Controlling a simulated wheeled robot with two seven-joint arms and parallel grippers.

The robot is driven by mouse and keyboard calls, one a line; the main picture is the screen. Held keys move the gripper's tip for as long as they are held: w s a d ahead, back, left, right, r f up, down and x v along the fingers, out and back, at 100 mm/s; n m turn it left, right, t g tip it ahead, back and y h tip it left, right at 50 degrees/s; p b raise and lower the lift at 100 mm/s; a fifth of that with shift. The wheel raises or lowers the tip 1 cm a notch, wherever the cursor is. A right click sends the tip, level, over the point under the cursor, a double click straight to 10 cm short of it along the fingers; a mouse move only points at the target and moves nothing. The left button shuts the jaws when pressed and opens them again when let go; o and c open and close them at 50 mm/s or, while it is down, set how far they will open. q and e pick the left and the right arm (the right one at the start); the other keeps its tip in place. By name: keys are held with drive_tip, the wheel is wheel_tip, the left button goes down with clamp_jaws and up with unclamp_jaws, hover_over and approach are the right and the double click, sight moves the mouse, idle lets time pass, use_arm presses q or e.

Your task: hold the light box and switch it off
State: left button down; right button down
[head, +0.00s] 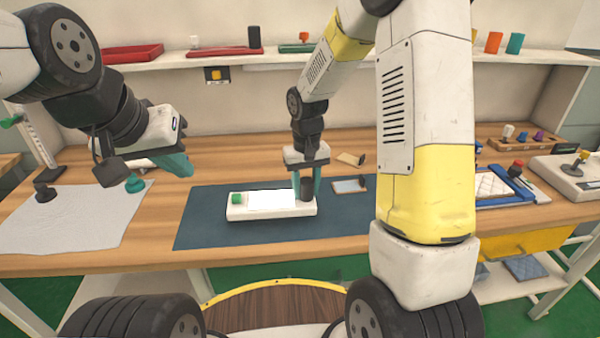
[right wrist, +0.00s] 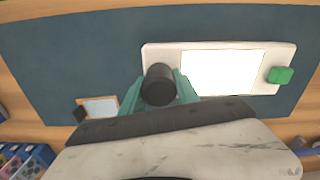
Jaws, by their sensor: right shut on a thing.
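The light box (head: 240,211) is a flat white box on the dark blue mat, with a bright, lit panel (head: 271,200). A green button (head: 237,198) is at its left end and a black cylindrical knob (head: 307,190) stands at its right end in the head view. The box also shows in the right wrist view (right wrist: 220,47), with the green button (right wrist: 280,75) at the right. My right gripper (head: 306,196) is shut on the black knob, its teal fingers on either side (right wrist: 159,90). My left gripper (head: 183,163) hangs in the air to the left, away from the box; its finger gap is unclear.
The blue mat (head: 205,225) is clear left of the box. A small framed plate (head: 348,186) lies to the right. A pale cloth (head: 80,220) with a green knobbed piece (head: 134,184) is at the left. A shelf (head: 350,56) runs along the back.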

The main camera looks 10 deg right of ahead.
drive_tip(key=shift+f, duration=1.35)
idle(1.8)
use_arm(q)
drive_tip(key=m+y, duration=0.8)
drive_tip(key=m, duration=1)
hover_over(237, 196)
drive_tip(key=shift+t, duration=0.3)
drive_tip(key=f, duration=1.3)
drive_tip(key=shift+s+d+f, duration=0.2)
drive_tip(key=shift+s+f, duration=0.1)
drive_tip(key=shift+f, duration=4.45)
drive_tip(key=shift+f, duration=0.1)
